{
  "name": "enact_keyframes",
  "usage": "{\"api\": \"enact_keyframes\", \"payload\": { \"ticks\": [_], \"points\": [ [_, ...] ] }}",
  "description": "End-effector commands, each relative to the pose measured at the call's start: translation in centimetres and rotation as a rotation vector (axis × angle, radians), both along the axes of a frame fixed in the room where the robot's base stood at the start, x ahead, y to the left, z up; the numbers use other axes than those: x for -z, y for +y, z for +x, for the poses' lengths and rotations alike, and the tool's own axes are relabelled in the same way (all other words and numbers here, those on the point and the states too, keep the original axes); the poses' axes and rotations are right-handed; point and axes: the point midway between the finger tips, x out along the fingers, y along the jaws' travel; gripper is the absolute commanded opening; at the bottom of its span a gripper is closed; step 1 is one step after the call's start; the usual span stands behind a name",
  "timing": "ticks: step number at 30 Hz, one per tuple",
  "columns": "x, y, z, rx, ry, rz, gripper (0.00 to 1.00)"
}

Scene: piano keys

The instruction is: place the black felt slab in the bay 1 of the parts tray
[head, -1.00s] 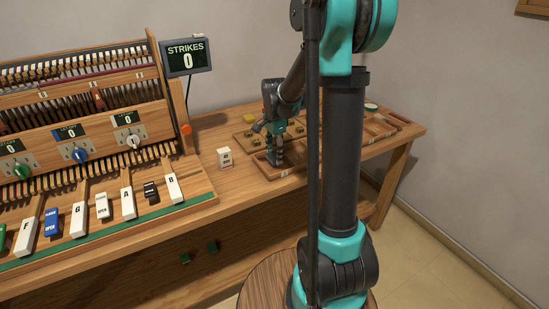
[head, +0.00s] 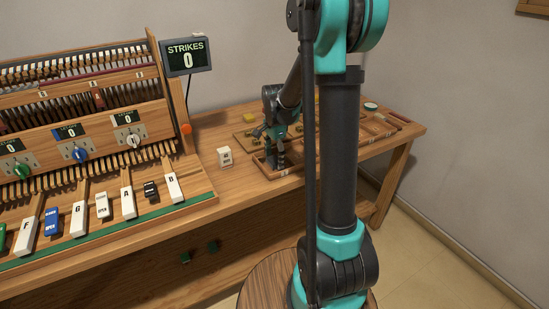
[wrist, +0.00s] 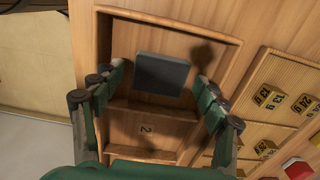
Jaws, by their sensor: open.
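The black felt slab (wrist: 162,74) shows as a dark grey square in the wrist view. It lies in a wooden bay of the parts tray (wrist: 225,42), beyond a divider from the part marked 2. My gripper (wrist: 160,80) is open, with one finger on each side of the slab and a visible gap at both sides. In the head view my gripper (head: 273,161) points down into the near left end of the tray (head: 290,172). The slab is not discernible there. No bay 1 label is readable.
A board with numbered yellow blocks (wrist: 268,97) lies beside the tray. A white block (head: 225,157) stands on the bench left of the tray. The keyboard rig with the STRIKES display (head: 187,55) fills the left. A round tape-like item (head: 371,106) lies at the back right.

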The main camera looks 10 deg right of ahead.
Motion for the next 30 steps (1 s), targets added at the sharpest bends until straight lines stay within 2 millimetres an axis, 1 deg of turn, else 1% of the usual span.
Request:
{"api": "enact_keyframes", "payload": {
  "ticks": [5,8,15,21,24,27,29,30],
  "points": [
    [-0.8,0.0,0.0,0.000,0.000,0.000,0.73],
    [-2.2,0.0,0.0,0.000,0.000,0.000,0.73],
    [-6.9,0.0,-0.1,0.000,0.000,0.000,0.73],
    [-10.3,0.0,0.0,0.000,0.000,0.000,0.73],
    [-11.4,0.0,0.0,0.000,0.000,0.000,0.73],
    [-12.0,0.0,-0.1,-0.003,-0.001,0.000,0.73],
    [-12.0,-0.1,-0.5,-0.021,-0.006,0.000,0.73],
    [-11.8,-0.2,-1.0,-0.048,-0.015,0.000,0.73]
  ]
}}
